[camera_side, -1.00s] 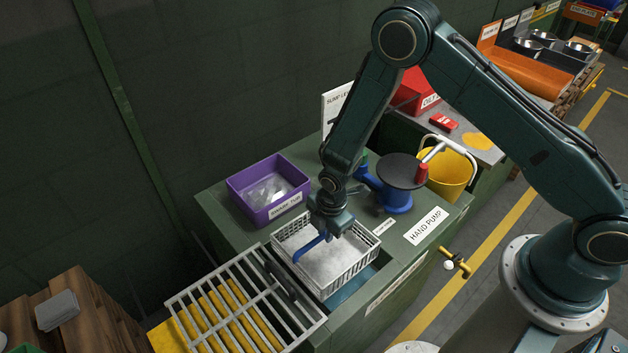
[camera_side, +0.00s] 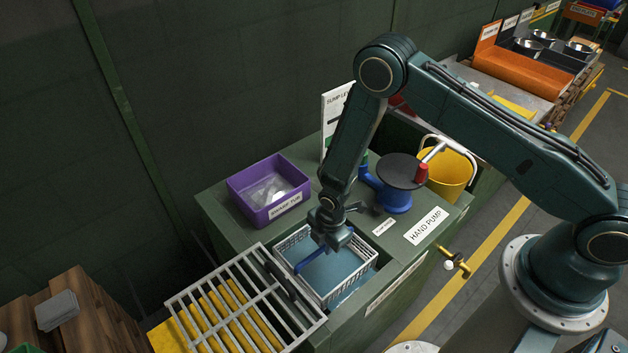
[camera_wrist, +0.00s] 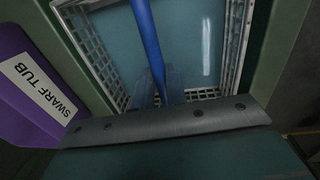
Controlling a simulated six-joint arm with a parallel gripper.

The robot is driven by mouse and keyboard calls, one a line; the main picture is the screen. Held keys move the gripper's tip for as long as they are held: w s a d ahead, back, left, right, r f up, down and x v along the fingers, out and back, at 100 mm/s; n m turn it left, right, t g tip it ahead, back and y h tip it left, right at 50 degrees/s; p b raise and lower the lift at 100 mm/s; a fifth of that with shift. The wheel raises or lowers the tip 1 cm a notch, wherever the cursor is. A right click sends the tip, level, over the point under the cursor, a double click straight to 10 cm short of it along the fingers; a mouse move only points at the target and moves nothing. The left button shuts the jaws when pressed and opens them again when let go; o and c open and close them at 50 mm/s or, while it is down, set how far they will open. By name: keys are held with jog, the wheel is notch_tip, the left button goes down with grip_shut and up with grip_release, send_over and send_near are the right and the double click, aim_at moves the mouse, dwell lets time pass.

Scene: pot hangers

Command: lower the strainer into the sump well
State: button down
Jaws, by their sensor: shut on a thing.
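The strainer (camera_side: 287,243) is a white mesh basket with a blue bar handle (camera_side: 309,257). It sits low inside the sump well (camera_side: 362,280), with its rim near the level of the green bench top and blue liquid showing inside it. My gripper (camera_side: 326,246) is shut on the blue handle. In the wrist view the handle (camera_wrist: 150,45) runs up from my gripper, and the strainer's mesh walls (camera_wrist: 90,50) stand on both sides of the liquid. Whether the strainer touches the well floor is hidden.
A purple swarf tub (camera_side: 255,205) stands behind the well, close to my gripper's left. A grey grate (camera_side: 222,305) lies left of the well. The blue hand pump (camera_side: 395,195) and a yellow bucket (camera_side: 450,178) stand to the right.

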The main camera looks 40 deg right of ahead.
jog(key=shift+f, duration=2.35)
jog(key=c, duration=1.3)
grip_release()
jog(key=shift+c, duration=0.2)
jog(key=shift+r, duration=0.1)
notch_tip(320, 180, up, 14)
jog(key=s, duration=0.1)
jog(key=shift+f, duration=0.25)
jog(key=shift+r, duration=0.15)
